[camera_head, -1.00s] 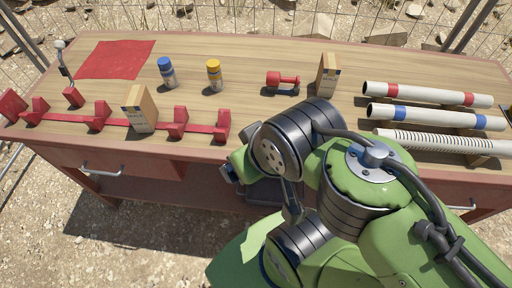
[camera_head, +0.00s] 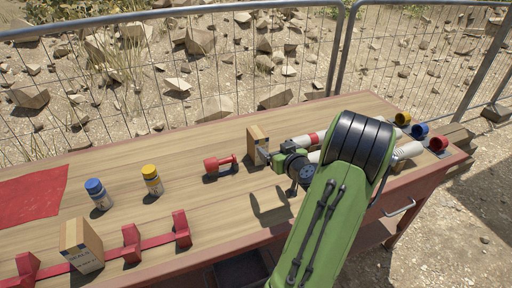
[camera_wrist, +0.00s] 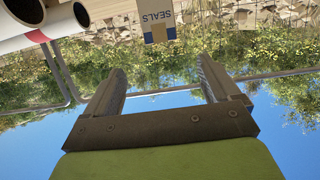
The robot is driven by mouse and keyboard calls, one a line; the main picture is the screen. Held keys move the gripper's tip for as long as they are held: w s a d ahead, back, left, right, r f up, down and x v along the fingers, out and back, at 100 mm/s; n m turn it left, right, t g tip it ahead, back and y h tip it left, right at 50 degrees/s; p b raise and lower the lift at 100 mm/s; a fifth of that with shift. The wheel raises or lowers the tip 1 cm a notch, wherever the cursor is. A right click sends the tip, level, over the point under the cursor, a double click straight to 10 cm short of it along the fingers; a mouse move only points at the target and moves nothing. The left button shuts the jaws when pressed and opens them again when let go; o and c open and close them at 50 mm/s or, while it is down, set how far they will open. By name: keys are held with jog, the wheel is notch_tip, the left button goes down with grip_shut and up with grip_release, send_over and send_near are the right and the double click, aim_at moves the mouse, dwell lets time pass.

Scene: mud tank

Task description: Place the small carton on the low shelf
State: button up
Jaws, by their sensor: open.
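A small tan carton (camera_head: 255,139) stands upright at the back of the workbench, beside the tubes. In the wrist view a carton (camera_wrist: 158,30) shows upside down with blue "SEALS" lettering, ahead of and between my fingertips. My gripper (camera_wrist: 161,75) is open and empty, with a gap to the carton in that view. In the head view my gripper (camera_head: 268,156) is small and partly hidden, close to the carton's right side. A second carton (camera_head: 82,248) stands at the front left by the red rack. The low shelf under the bench is mostly hidden by the benchtop and my arm.
Yellow-capped (camera_head: 152,181) and blue-capped (camera_head: 98,195) bottles stand farther left. Tubes with coloured ends (camera_head: 420,130) lie to the right, partly behind my arm. A wire fence (camera_head: 200,80) runs behind the bench.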

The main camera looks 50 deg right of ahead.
aim_at(257, 134)
jog(key=x, duration=1)
jog(key=p+x, duration=0.1)
jog(key=x, duration=0.5)
jog(key=shift+a+f, duration=0.2)
jog(key=shift+f, duration=0.1)
jog(key=shift+r, duration=0.1)
jog(key=shift+c, duration=0.3)
jog(key=c, duration=1.2)
jog(key=shift+c, duration=0.2)
jog(key=shift+r, duration=0.15)
